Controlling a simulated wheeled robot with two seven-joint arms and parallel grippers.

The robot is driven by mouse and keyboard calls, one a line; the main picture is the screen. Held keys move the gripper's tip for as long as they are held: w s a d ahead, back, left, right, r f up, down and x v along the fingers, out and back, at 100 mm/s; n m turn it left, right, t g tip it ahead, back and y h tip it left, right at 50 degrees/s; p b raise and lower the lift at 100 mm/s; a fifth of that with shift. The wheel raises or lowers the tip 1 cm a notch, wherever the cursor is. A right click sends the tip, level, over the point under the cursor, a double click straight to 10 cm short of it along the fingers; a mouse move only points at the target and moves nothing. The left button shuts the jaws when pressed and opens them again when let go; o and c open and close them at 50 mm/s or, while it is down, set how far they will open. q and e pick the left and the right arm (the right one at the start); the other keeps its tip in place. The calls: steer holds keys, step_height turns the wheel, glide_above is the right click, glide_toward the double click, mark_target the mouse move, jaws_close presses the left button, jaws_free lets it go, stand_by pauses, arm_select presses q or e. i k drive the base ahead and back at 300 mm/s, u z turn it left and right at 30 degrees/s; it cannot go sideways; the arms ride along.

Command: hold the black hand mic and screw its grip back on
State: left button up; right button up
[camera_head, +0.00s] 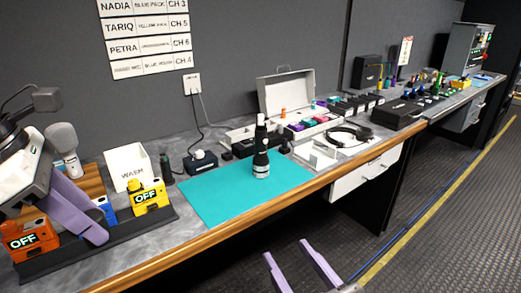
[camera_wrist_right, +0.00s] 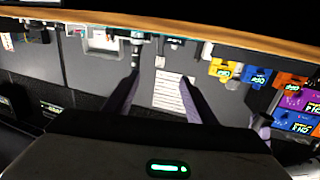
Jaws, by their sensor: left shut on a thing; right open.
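The black hand mic (camera_head: 261,160), black with white parts, stands upright on the teal mat (camera_head: 215,196). I cannot tell its separate grip with certainty; a small dark cylinder (camera_head: 166,168) stands left of the mat. My left gripper (camera_head: 94,232) is at the far left, by the coloured boxes and well away from the mat. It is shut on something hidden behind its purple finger. My right gripper (camera_head: 290,258) is open and empty, low in front of the bench edge. Its two spread fingers also show in the right wrist view (camera_wrist_right: 160,92).
Yellow (camera_head: 150,196) and orange (camera_head: 30,236) OFF boxes sit on a dark strip at the left. A grey-headed mic (camera_head: 62,140) and a white WARM bin (camera_head: 127,170) stand behind. An open case (camera_head: 286,92) and a headset (camera_head: 348,134) lie beyond the mat.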

mark_target(260, 161)
steer(key=i, duration=0.85)
